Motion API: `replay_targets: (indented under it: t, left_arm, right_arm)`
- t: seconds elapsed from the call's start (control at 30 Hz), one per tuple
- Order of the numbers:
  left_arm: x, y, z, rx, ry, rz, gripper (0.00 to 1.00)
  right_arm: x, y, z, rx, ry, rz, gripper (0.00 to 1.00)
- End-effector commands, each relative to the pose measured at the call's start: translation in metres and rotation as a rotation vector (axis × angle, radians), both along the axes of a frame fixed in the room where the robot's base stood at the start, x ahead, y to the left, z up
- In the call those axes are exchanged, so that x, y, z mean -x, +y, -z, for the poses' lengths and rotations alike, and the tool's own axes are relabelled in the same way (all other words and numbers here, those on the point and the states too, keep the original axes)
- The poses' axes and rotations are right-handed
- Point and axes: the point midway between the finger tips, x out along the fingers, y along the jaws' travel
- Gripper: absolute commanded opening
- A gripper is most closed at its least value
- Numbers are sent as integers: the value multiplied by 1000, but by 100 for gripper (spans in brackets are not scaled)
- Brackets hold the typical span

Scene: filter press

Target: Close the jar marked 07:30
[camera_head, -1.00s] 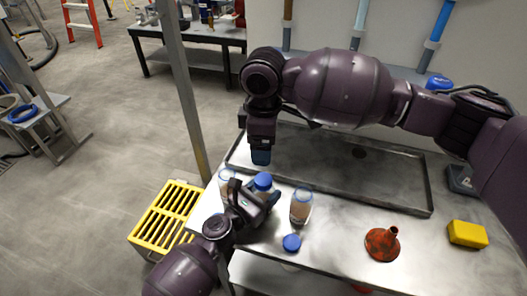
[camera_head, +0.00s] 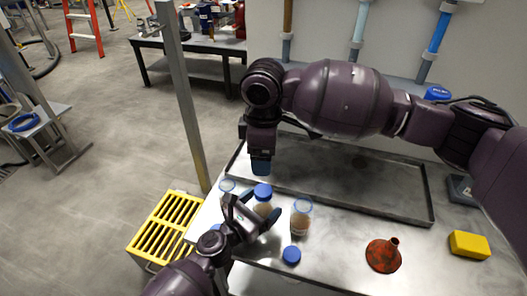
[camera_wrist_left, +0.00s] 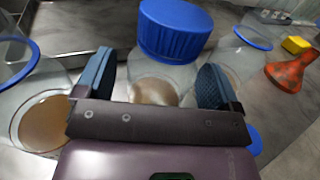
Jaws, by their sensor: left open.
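Three clear jars with brown contents stand in a row on the metal bench; no time marking is readable. The left jar (camera_head: 227,186) and right jar (camera_head: 301,217) have open tops with blue rims. The middle jar (camera_head: 263,209) has a blue lid (camera_head: 262,192) on top, also large in the left wrist view (camera_wrist_left: 175,30); I cannot tell how tight it is. A loose blue lid (camera_head: 291,255) lies before the right jar. My left gripper (camera_head: 254,215) is open, its fingers either side of the middle jar, below its lid. My right gripper (camera_head: 261,162) points down behind the jars, its jaw gap unclear.
A shallow metal tray (camera_head: 432,205) lies behind the jars. A red funnel (camera_head: 383,256) and a yellow sponge (camera_head: 469,244) lie to the right. A yellow slatted crate (camera_head: 168,222) and a grey post (camera_head: 183,110) stand left of the bench.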

Motion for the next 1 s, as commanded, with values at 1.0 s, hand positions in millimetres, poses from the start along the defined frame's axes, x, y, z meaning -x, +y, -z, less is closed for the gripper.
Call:
replay_targets:
  t: [1.0]
  left_arm:
    - [71,62,-1,0,0,1,88]
  right_arm:
    - [0,0,6,0,2,0,77]
